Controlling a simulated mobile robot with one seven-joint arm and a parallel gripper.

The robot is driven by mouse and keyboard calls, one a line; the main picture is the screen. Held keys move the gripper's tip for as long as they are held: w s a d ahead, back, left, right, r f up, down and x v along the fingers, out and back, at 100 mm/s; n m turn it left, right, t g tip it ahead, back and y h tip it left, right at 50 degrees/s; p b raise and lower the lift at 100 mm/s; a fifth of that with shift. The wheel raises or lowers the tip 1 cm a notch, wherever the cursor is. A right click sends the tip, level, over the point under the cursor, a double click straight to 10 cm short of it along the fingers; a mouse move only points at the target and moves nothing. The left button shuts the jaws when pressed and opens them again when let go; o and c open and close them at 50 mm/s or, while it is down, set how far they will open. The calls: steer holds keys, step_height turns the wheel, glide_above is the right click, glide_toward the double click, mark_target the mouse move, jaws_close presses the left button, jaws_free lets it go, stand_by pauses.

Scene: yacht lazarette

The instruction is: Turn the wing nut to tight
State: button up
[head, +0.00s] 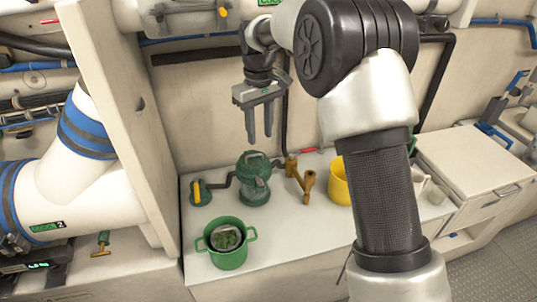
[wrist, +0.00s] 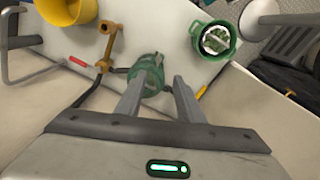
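A green strainer-like housing (head: 254,182) stands upright on the white counter (head: 310,246) in the head view. Its top has a small raised green part, possibly the wing nut, but too small to make out clearly. My gripper (head: 260,140) hangs above the housing, fingers down, open and empty. In the wrist view the housing (wrist: 147,76) lies beyond and between my open fingers (wrist: 161,78), partly hidden by the left finger. No contact with the housing shows. The way the wing nut is turned cannot be told.
A green pot (head: 229,254) with dark green contents stands in front of the housing. A yellow-handled green valve (head: 197,192) is left, brass pipework (head: 302,180) right, then a yellow bucket (head: 338,183). A pale upright panel (head: 118,120) bounds the left side.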

mark_target(260, 180)
steer(key=f, duration=1.2)
steer(key=w+f, duration=0.1)
steer(key=f, duration=0.6)
steer(key=shift+w+a+b, duration=0.1)
steer(key=shift+a+b, duration=0.1)
steer(key=shift+b, duration=0.15)
steer(key=shift+c, duration=0.2)
jaws_close()
